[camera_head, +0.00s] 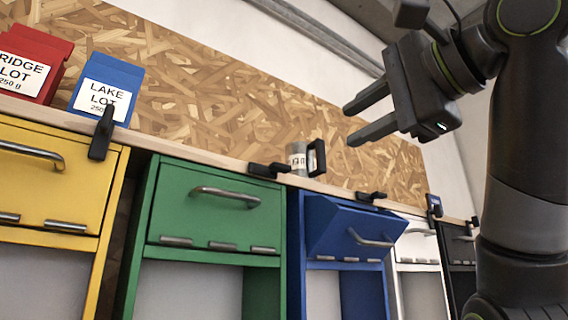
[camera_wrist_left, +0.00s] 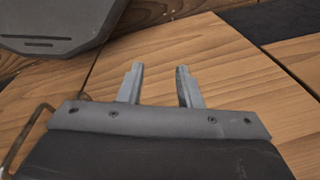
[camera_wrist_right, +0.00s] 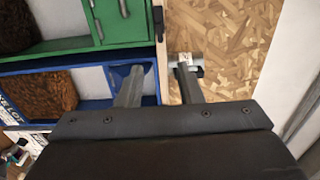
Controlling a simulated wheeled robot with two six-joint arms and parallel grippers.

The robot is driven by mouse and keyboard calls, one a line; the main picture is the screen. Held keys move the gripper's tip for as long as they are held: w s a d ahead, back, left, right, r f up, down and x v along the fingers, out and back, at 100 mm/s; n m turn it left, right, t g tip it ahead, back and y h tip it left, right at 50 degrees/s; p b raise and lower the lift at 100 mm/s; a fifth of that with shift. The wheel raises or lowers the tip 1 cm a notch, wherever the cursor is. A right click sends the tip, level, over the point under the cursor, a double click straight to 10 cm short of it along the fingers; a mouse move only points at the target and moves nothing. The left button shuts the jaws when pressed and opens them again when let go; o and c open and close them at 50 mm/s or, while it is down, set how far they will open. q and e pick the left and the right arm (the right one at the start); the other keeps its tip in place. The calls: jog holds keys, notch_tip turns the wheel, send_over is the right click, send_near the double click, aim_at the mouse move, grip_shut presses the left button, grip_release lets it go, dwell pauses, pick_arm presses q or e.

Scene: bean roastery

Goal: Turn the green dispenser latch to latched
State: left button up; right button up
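The green dispenser (camera_head: 208,208) has a closed front with a metal handle. Its black latch (camera_head: 268,170) lies along the wooden top edge near the dispenser's upper right corner. The green dispenser (camera_wrist_right: 128,27) also shows at the top of the right wrist view, with the dark latch (camera_wrist_right: 158,22) by its edge. My right gripper (camera_head: 349,124) is open and empty, above and to the right of the latch, apart from it. My left gripper (camera_wrist_left: 160,78) shows only in its wrist view, open and empty above wooden boards.
The yellow dispenser (camera_head: 50,180) stands left, with its latch upright. The blue dispenser's front (camera_head: 335,225) is tilted outward. White and black dispensers stand farther right. A red bag (camera_head: 30,60), a blue bag (camera_head: 106,88) and a jar with a black handle (camera_head: 299,158) stand on the ledge.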

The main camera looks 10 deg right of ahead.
aim_at(284, 166)
jog(key=p+x, duration=0.9)
jog(key=x, duration=0.7)
jog(key=shift+r, duration=0.15)
jog(key=shift+w+a+p, duration=0.2)
jog(key=shift+w+p, duration=0.15)
jog(key=shift+w, duration=0.25)
jog(key=shift+c, duration=0.2)
grip_shut()
